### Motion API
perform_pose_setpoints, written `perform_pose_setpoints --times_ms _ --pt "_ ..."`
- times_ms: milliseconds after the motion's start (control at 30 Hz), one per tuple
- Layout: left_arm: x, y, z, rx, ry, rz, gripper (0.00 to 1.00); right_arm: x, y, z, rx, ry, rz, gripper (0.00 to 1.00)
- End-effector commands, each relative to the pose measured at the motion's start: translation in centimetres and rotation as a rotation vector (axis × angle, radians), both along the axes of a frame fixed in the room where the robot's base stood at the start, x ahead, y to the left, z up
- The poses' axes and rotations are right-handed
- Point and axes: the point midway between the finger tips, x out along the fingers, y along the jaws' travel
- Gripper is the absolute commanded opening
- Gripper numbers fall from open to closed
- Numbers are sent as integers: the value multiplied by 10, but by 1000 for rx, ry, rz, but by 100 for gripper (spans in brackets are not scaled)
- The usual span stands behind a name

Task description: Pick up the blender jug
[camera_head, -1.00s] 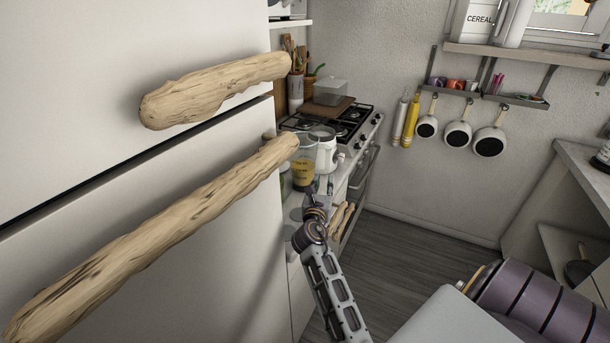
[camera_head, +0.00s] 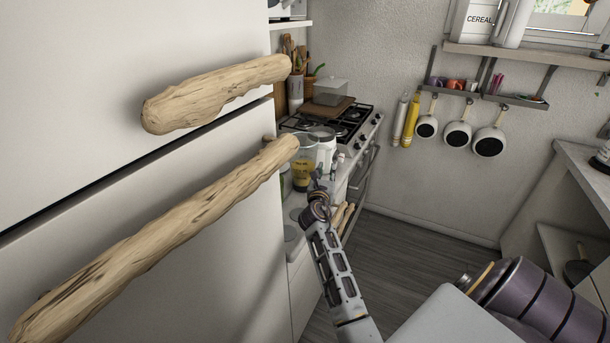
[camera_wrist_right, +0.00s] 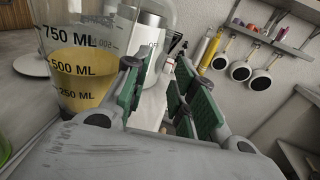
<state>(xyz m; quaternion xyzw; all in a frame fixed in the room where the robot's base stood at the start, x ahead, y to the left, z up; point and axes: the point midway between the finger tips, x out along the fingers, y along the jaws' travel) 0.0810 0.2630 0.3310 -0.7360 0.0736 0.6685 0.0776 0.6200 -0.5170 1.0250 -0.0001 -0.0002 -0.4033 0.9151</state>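A clear graduated jug (camera_head: 303,174) with yellow liquid stands on the counter beyond the fridge; I take it for the blender jug. It is large at the left of the right wrist view (camera_wrist_right: 80,70), marked in ML. My left gripper is out of view.
The white fridge with driftwood handles (camera_head: 165,235) fills the left, close to the jug. A gas stove (camera_head: 345,122) with a board and clear box is behind. Pans (camera_head: 458,137) hang on the wall. The floor (camera_head: 425,240) at the right is clear.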

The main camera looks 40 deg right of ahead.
Motion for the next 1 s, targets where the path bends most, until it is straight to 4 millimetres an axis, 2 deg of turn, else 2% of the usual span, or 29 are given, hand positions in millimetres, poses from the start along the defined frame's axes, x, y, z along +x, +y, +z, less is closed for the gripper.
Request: perform_pose_setpoints --times_ms 167,633,867,1000 --pt "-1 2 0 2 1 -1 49 5 -7 0 1 1 -1 26" --pt "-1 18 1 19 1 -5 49 8 -9 1 1 1 -1 26" --pt "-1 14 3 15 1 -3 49 19 -18 3 0 0 -1 26" --pt "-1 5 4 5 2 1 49 27 -26 5 0 0 -2 26"
